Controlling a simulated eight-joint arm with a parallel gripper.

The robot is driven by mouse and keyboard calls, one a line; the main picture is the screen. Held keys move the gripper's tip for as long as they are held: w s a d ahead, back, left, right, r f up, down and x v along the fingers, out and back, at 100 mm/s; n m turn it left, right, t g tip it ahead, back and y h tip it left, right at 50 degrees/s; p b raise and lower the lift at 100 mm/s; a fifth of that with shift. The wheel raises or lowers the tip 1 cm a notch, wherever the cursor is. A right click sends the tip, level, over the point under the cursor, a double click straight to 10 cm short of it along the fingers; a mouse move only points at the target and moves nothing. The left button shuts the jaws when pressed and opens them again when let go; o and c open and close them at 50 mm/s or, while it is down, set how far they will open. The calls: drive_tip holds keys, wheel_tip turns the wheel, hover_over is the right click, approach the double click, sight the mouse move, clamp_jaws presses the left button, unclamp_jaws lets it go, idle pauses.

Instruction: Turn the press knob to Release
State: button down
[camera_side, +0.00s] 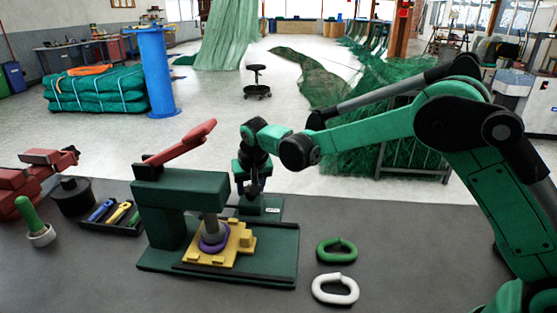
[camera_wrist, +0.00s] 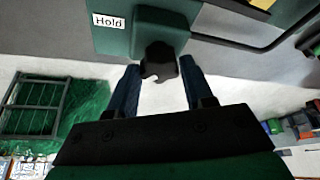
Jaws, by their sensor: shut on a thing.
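The press knob (camera_wrist: 158,60) is black and sits on a dark green box (camera_wrist: 120,35) with a white "Hold" label (camera_wrist: 109,21) in the wrist view. My gripper (camera_wrist: 157,74) has its two dark blue fingers on either side of the knob and is shut on it. I cannot read a pointer direction on the knob, and no Release label shows. In the side view my gripper (camera_side: 255,188) points down over the small green box (camera_side: 262,207) behind the press (camera_side: 175,197). The fingers largely hide the knob there.
The press has a raised red lever (camera_side: 182,143) and a yellow fixture (camera_side: 232,245) with a purple ring (camera_side: 213,240) under its ram. A green link (camera_side: 337,250) and a white link (camera_side: 335,289) lie at right. A tool tray (camera_side: 118,222) stands left. The front bench is clear.

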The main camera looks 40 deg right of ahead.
drive_tip(key=n, duration=0.2)
drive_tip(key=n+y, duration=0.1)
drive_tip(key=n, duration=0.1)
drive_tip(key=shift+d+y, duration=0.2)
drive_tip(key=shift+y, duration=0.1)
drive_tip(key=shift+n+y, duration=0.7)
drive_tip(key=shift+n, duration=1.4)
drive_tip(key=shift+c, duration=1.7)
unclamp_jaws()
drive_tip(key=shift+v, duration=2.8)
drive_tip(key=shift+w+d, duration=0.1)
